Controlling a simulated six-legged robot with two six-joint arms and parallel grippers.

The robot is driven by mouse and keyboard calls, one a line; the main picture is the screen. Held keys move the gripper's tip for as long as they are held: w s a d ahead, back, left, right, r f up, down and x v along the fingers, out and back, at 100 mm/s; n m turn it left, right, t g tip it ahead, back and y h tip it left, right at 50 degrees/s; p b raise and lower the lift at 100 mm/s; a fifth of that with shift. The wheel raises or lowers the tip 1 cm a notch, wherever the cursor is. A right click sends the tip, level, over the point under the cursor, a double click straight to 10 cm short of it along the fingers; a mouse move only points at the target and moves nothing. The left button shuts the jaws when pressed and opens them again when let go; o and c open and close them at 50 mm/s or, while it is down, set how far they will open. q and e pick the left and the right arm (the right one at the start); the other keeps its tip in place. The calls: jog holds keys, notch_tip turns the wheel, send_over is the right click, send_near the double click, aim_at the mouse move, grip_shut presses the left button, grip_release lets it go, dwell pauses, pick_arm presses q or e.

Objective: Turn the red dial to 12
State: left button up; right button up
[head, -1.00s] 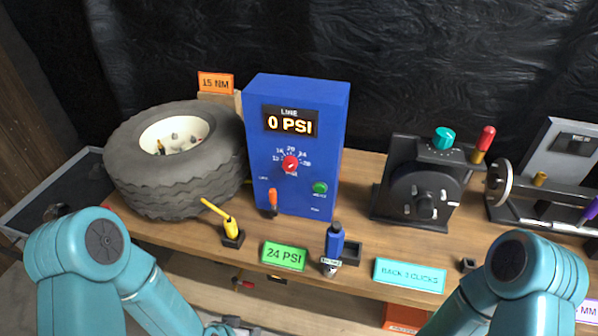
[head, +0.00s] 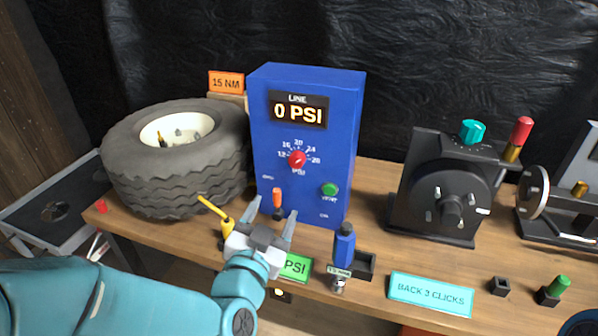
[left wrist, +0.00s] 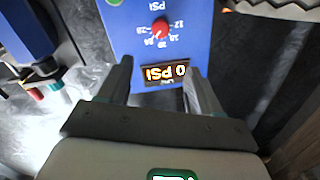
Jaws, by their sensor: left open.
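The red dial (head: 297,159) sits on the front of the blue box (head: 262,130), inside a ring of numbers from 12 to 28. The display (head: 298,110) above it reads 0 PSI. In the left wrist view the dial (left wrist: 160,29) shows upside down beyond the fingers, with the display (left wrist: 165,75) between them. My left gripper (head: 272,222) is open and empty, in front of the box and below the dial, apart from it. Which number the dial points to is too small to tell. My right gripper is not in view.
A yellow-handled tool (head: 214,208) and an orange lever (head: 277,199) are close to my left gripper. A blue tool (head: 344,245) stands to its right. A tire (head: 180,175) is left of the box; a black machine (head: 440,190) is right.

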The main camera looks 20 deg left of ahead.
aim_at(296, 163)
pick_arm(q)
jog(key=w+p, duration=0.1)
jog(key=w, duration=0.4)
jog(key=w+p, duration=0.1)
jog(key=w, duration=0.4)
jog(key=w+a+p, duration=0.1)
jog(key=w, duration=0.5)
jog(key=shift+w, duration=0.1)
jog(key=shift+d, duration=0.1)
jog(key=c, duration=1)
jog(key=shift+c, duration=0.2)
